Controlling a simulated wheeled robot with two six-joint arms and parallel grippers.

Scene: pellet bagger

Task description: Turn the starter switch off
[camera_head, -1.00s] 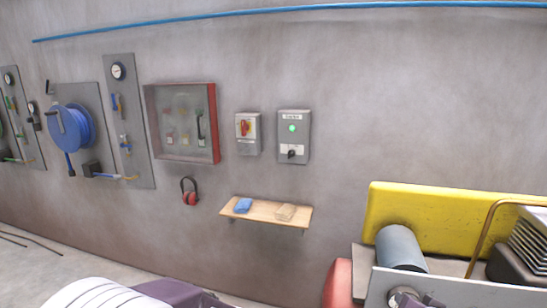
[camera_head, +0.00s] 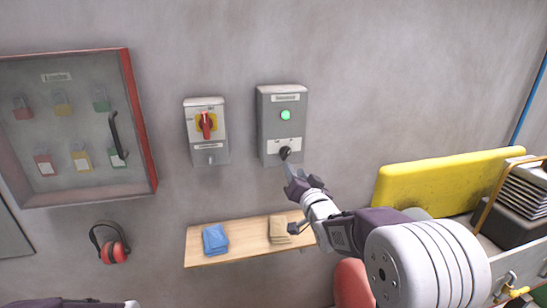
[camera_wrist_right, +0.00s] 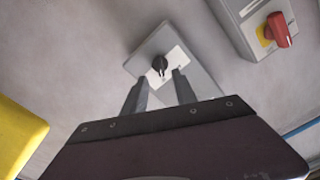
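The starter box (camera_head: 267,130) is a grey wall box with a lit green lamp (camera_head: 285,115) and a black rotary switch (camera_head: 285,153) low on its front. My right gripper (camera_head: 291,172) is just below and in front of the switch in the head view. In the right wrist view, the black switch (camera_wrist_right: 160,63) is just beyond the gap between my two fingertips (camera_wrist_right: 160,78). The fingers are spread with nothing between them, and I see no clear contact. My left gripper is out of view.
A grey box with a red handle on yellow (camera_head: 206,125) hangs left of the starter. A red-edged cabinet (camera_head: 140,120) is farther left. Below are a wooden shelf (camera_head: 255,234) with blue and tan cloths and red ear defenders (camera_head: 114,252). A yellow panel (camera_head: 440,180) stands at right.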

